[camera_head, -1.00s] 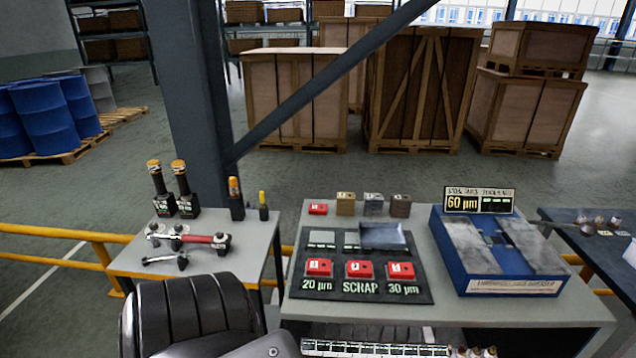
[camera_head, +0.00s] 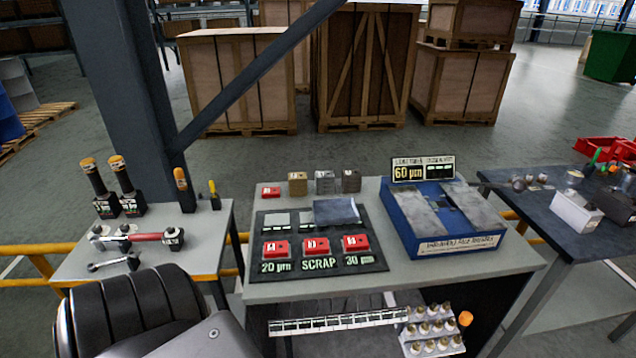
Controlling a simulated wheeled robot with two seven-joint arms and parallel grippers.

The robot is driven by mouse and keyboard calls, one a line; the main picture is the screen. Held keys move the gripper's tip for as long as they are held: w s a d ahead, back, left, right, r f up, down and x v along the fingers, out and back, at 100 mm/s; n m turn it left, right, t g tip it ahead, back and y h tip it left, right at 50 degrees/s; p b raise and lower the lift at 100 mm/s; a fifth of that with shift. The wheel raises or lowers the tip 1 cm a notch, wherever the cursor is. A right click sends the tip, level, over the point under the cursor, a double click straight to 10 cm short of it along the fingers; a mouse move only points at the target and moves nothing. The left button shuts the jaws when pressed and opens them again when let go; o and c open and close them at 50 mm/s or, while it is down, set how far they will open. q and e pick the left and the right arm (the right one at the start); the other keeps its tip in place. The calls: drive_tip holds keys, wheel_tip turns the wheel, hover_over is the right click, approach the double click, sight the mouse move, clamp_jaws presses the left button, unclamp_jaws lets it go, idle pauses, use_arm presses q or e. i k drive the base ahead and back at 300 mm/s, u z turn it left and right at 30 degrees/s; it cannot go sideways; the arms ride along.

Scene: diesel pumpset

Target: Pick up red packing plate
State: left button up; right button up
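Three red blocks sit in a row on a dark mat (camera_head: 340,266) on the middle table: a left one (camera_head: 276,249), a middle one (camera_head: 317,247) and a right one (camera_head: 355,244). The mat's labels below them read 20 µm, SCRAP and 30 µm. A fourth red block (camera_head: 270,191) lies behind the mat at its left. I cannot tell which of these is the red packing plate. Neither of my grippers shows. A black ribbed part of my own body fills the lower left.
Brown (camera_head: 298,183) and grey (camera_head: 324,181) blocks stand behind the mat. A blue fixture (camera_head: 458,246) with a 60 µm sign (camera_head: 423,169) stands right. The left table (camera_head: 200,245) holds tools. A dark table (camera_head: 560,235) stands right, with red bins (camera_head: 604,149) beyond.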

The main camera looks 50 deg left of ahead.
sight(317, 245)
drive_tip(key=u, duration=1.65)
